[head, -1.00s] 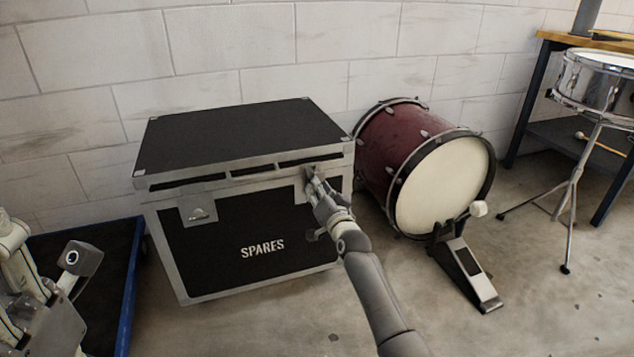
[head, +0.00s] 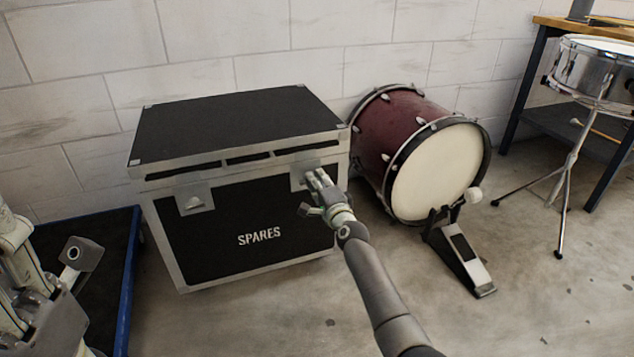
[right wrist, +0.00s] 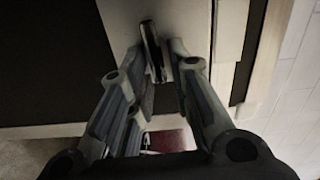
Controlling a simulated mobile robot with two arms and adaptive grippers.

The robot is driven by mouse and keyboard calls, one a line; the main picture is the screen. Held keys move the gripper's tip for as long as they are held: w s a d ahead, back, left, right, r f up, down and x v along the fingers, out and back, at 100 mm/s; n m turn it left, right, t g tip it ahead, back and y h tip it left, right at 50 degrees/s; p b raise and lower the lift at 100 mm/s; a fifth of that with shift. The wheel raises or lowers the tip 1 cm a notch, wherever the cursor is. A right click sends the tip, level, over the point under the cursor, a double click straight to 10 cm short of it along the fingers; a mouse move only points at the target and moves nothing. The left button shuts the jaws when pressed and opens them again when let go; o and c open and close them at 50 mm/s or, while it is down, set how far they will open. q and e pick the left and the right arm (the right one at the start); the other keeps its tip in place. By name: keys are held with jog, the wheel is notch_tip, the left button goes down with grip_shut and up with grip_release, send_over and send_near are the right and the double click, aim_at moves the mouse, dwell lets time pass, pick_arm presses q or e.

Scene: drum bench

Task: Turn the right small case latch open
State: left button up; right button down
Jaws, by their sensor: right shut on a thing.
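The black "SPARES" case (head: 258,208) with silver edges stands on the floor, its lid (head: 235,122) down. Its left latch (head: 195,202) is in plain view on a metal plate. The right latch's plate (head: 300,180) is partly hidden by my right gripper (head: 314,178), which is at the case's front. In the right wrist view, the right latch (right wrist: 154,50) is a thin metal piece between the fingers of my right gripper (right wrist: 162,62), which is shut on it. My left gripper (head: 72,262) is at the lower left, away from the case; its fingers are unclear.
A red bass drum (head: 395,130) lies close to the case's right side, with a pedal (head: 462,255) in front. A snare drum on a stand (head: 592,72) and a workbench (head: 535,75) are at right. A blue-edged platform (head: 130,285) is at left. Open floor lies ahead of the case.

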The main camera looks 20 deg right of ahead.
jog(key=shift+f+m, duration=0.15)
jog(key=shift+m, duration=0.45)
jog(key=c, duration=1.5)
grip_release()
jog(key=s, duration=1.2)
jog(key=shift+d, duration=0.2)
